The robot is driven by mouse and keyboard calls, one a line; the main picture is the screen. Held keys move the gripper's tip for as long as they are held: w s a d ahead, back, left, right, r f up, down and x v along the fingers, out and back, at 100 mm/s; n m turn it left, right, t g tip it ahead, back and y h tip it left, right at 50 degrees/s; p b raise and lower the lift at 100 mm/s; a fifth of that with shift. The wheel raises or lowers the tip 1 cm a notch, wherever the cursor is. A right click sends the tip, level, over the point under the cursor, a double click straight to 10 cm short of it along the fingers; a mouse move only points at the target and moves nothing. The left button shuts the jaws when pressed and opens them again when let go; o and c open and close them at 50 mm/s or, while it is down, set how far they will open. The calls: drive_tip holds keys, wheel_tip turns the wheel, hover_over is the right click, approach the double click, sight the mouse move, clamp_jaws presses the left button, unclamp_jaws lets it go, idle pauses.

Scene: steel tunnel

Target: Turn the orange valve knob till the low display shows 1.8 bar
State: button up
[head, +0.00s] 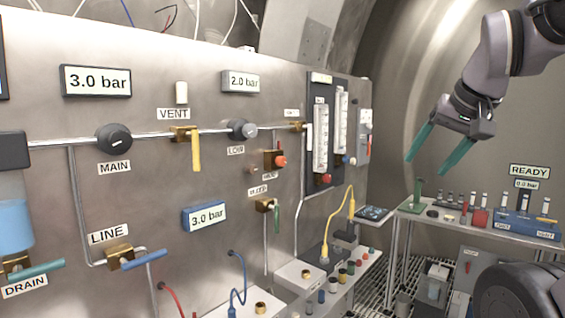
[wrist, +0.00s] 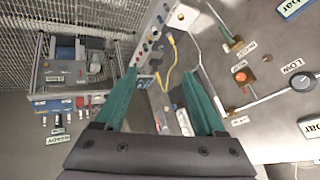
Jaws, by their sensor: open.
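The orange valve knob (head: 281,161) sits on a brass valve body on the steel panel, below and right of the LOW knob. It also shows in the wrist view (wrist: 240,75), right of my fingers. In the wrist view the LOW knob (wrist: 303,82) is at the right edge. My gripper (head: 428,164) has teal fingers spread apart, with nothing between them. It hangs in the air to the right of the panel, well apart from the orange knob.
The panel carries the MAIN knob (head: 114,138), a yellow VENT lever (head: 196,152), a LINE lever (head: 150,257) and 3.0 bar displays (head: 96,81). A yellow cable (head: 350,205) loops above the shelf of fittings. A bench (head: 409,206) with small items stands right. Air before the panel looks clear.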

drive_tip(key=w+a+n+t, duration=0.3)
drive_tip(key=w+n+t, duration=0.3)
drive_tip(key=w, duration=1.9)
drive_tip(key=n+g+y, duration=0.2)
drive_tip(key=n+y, duration=0.9)
drive_tip(key=y, duration=0.1)
approach(284, 161)
drive_tip(key=x, duration=0.8)
drive_tip(key=shift+w+a, duration=0.2)
drive_tip(key=shift+a, duration=0.15)
clamp_jaws()
